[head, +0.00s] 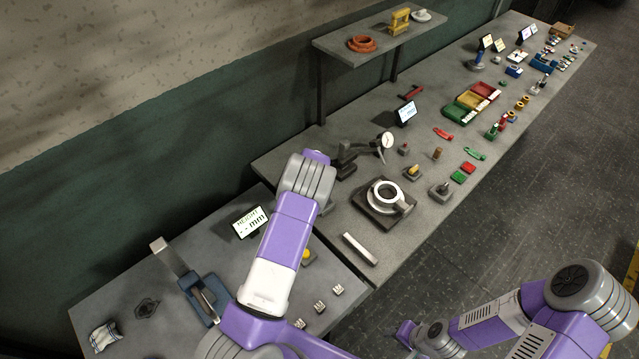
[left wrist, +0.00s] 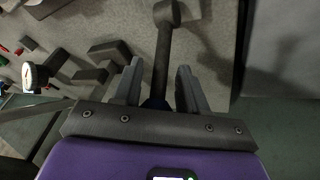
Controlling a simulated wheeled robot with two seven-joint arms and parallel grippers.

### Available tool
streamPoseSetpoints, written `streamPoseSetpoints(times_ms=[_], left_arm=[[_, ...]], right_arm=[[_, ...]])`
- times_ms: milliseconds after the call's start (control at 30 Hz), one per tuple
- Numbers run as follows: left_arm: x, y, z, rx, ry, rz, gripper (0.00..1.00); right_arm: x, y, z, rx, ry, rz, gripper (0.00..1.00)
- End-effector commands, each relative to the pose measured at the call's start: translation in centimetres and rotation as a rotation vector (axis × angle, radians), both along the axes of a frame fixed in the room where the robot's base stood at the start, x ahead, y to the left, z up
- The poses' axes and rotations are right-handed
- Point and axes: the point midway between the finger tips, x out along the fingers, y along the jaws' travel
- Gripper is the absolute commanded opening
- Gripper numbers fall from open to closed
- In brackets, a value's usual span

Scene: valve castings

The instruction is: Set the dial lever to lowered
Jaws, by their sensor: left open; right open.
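The dial gauge (head: 386,142) has a white round face and hangs from a dark stand (head: 345,165) on the long grey bench; the gauge also shows at the left of the left wrist view (left wrist: 36,76). A dark rod that looks like the lever (left wrist: 162,55) runs from a rounded pivot down between the fingers of my left gripper (left wrist: 157,88). The fingers are open, one on each side of it, with gaps. Its lower end is partly hidden by the gripper. My left arm covers this gripper in the head view. My right gripper (head: 404,332) is low, off the bench; its fingers are unclear.
A round casting on a dark plate (head: 372,214) sits right of my left arm. A grey bar (head: 360,249) lies near the front edge. The height display (head: 250,222) stands on the nearer bench. A shelf (head: 345,52) overhangs the back.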

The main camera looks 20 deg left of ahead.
Motion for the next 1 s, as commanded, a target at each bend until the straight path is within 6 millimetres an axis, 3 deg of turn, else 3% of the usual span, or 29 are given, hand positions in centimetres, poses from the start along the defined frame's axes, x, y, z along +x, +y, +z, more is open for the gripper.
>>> streamPoseSetpoints(times_ms=[300, 600, 1000], left_arm=[[0.17, -0.02, -0.27, -0.001, -0.001, 0.0, 0.42], [0.24, 0.04, -0.17, 0.001, -0.003, -0.001, 0.0], [0.42, 0.12, 0.19, 0.018, -0.017, 0.0, 0.0]], right_arm=[[0.01, -0.01, 0.05, 0.0, 0.0, 0.0, 0.43], [0.01, -0.01, 0.05, 0.0, 0.0, 0.0, 0.43], [0.02, -0.01, -0.05, 0.0, 0.0, 0.0, 0.43]])
